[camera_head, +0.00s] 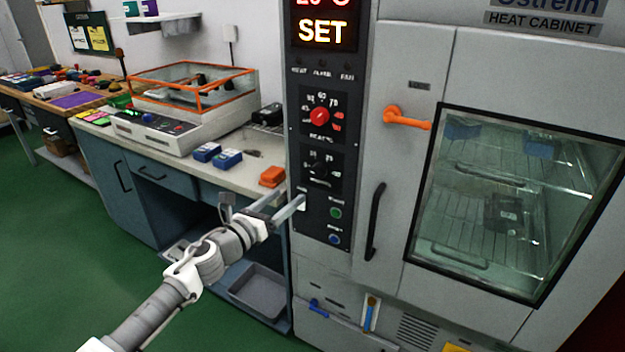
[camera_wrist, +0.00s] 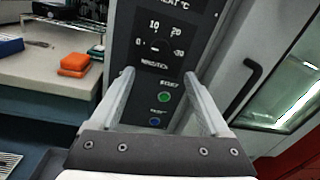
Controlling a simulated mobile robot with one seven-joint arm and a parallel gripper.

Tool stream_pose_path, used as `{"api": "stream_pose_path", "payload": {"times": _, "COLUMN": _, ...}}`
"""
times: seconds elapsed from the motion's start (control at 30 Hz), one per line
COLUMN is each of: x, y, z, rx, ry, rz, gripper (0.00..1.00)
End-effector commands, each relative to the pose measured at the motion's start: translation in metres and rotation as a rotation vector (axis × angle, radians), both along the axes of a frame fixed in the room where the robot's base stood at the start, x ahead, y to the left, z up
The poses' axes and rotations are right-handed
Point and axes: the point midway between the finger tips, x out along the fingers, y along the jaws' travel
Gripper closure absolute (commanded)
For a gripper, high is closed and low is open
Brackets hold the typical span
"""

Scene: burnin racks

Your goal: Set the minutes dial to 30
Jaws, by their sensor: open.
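The minutes dial (camera_head: 320,166) is a small black knob on the dark control panel of the heat cabinet, below the red heat dial (camera_head: 319,116). In the wrist view the minutes dial (camera_wrist: 156,46) has a ring of white numbers, with 10 and 20 above and 30 at the right. I cannot tell exactly where its pointer stands. My gripper (camera_head: 294,197) is open and empty, below and to the left of the dial. In the wrist view its fingertips (camera_wrist: 159,75) are apart, below the dial, with the panel between them. Nothing hides the dial.
A green button (camera_wrist: 164,97) and a blue button (camera_wrist: 155,122) sit below the dial. A black door handle (camera_head: 375,222) and an orange latch (camera_head: 407,118) stick out at the right. An orange block (camera_head: 272,176) lies on the bench beside the panel. The lit display (camera_head: 323,29) reads SET.

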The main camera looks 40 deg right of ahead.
Motion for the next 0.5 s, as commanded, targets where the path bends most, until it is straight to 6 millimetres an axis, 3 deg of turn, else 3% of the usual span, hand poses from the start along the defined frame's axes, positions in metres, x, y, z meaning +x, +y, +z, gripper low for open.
{"api": "stream_pose_path", "payload": {"times": 0.5, "x": 0.027, "y": -0.085, "z": -0.002, "rx": 0.001, "ry": -0.002, "rz": -0.003, "gripper": 0.20}}
